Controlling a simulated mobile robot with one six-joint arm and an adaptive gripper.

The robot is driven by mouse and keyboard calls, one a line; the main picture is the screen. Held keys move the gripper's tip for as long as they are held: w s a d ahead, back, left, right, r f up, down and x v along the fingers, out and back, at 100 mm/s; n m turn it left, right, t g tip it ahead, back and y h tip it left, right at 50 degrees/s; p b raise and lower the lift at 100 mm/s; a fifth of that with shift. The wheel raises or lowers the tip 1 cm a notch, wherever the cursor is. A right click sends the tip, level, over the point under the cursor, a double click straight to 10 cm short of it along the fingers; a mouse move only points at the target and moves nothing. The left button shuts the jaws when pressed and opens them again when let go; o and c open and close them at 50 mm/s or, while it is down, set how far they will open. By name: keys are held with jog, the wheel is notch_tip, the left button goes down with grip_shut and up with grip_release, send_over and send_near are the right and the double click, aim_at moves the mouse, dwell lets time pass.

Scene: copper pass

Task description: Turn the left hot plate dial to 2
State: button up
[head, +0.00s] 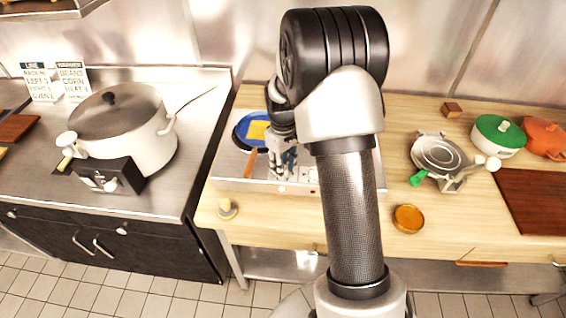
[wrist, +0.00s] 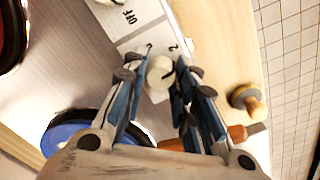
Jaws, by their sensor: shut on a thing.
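The hot plate is a low silver unit; its front panel (head: 240,185) faces me on the wooden counter. Its left dial (wrist: 160,72), a round pale knob, sits between my gripper's (wrist: 162,82) blue-lined fingers in the wrist view. My gripper (head: 283,172) is shut on this dial, reaching down at the panel's front. A dark "2" is printed beside the dial, and "OFF" farther up the panel (wrist: 143,20). I cannot tell where the dial's pointer stands.
A small cork-coloured knobbed item (head: 227,208) stands near the counter's front edge, left of my gripper. A white pot (head: 150,140) is on the steel counter at left. A waffle iron (head: 438,155), green pot (head: 498,136) and amber dish (head: 408,218) are at right.

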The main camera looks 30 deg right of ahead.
jog(key=n+p, duration=0.1)
jog(key=n, duration=0.3)
jog(key=shift+n, duration=0.4)
dwell(0.4)
jog(key=o, duration=1.1)
jog(key=shift+r, duration=0.15)
notch_tip(320, 180, up, 12)
jog(key=shift+f, duration=0.1)
